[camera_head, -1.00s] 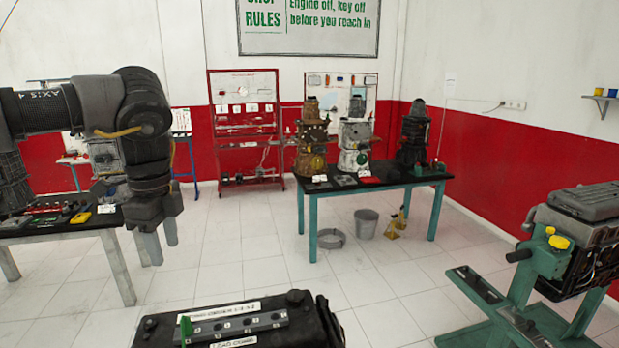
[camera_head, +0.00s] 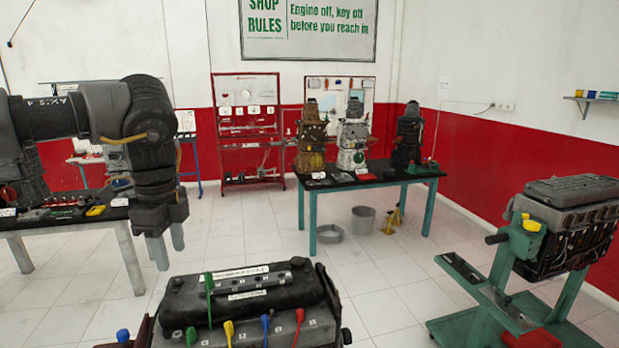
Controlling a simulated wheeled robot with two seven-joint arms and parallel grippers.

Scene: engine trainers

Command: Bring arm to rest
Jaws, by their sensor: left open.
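My left arm (camera_head: 150,110) comes in from the left, bends at a dark elbow and hangs down. My left gripper (camera_head: 169,244) points at the floor, its two grey fingers apart with nothing visible between them. It hangs in front of the left table and to the right of its near leg, clear of the engine trainer (camera_head: 245,285) at the bottom centre. That trainer has a black cover with white labels and green, yellow, blue and red handles. My right gripper is out of view.
A left table (camera_head: 50,222) holds tools and parts. A teal-legged table (camera_head: 395,178) at the back bears several engine parts. A grey bucket (camera_head: 363,219) stands under it. An engine on a green stand (camera_head: 500,275) is at the right. Tiled floor between is free.

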